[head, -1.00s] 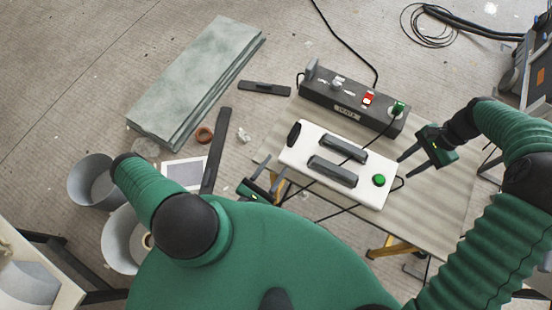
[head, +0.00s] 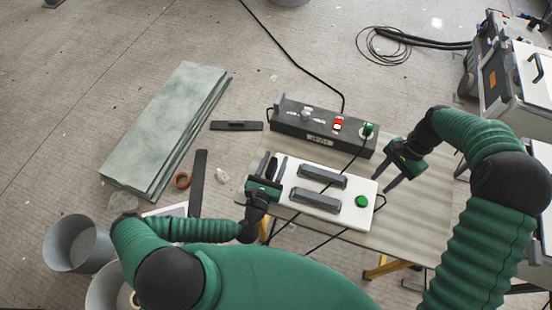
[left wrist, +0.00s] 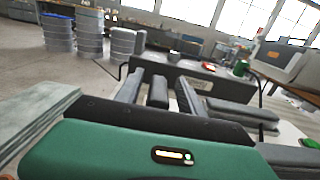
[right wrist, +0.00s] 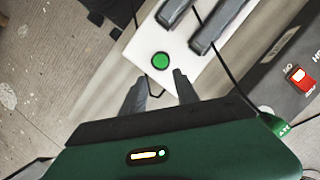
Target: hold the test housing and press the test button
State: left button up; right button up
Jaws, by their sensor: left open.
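The white test housing (head: 332,213) lies on the table with two grey raised bars on top. Its green button (head: 362,201) is near the right end; the right wrist view shows it too (right wrist: 161,61). My left gripper (head: 272,163) is at the housing's left end. Its fingers stand open on either side of a dark upright grip, which shows between them in the left wrist view (left wrist: 157,92); contact cannot be made out. My right gripper (head: 383,184) is open and empty beside the right end, its fingertips pointing toward the button but apart from it.
A dark control box (head: 318,138) with a red switch (head: 338,123) and a green plug (head: 367,130) stands behind the housing. A black cable crosses the housing. Grey-green sheets (head: 165,130) lie at left. The table (head: 425,205) is bare at right.

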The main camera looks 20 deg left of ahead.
pick_arm(q)
jog(key=shift+w+a+f, duration=0.1)
jog(key=shift+w+a, duration=0.3)
jog(key=shift+a, duration=0.15)
jog(key=shift+d, duration=0.55)
jog(key=c, duration=0.9)
jog(key=shift+a, duration=0.3)
grip_shut()
pick_arm(e)
jog(key=shift+a, duration=0.3)
pick_arm(q)
jog(key=shift+d, duration=0.15)
jog(key=shift+s, duration=0.1)
pick_arm(e)
grip_shut()
pick_arm(q)
jog(key=shift+f, duration=0.1)
pick_arm(e)
jog(key=shift+d, duration=0.1)
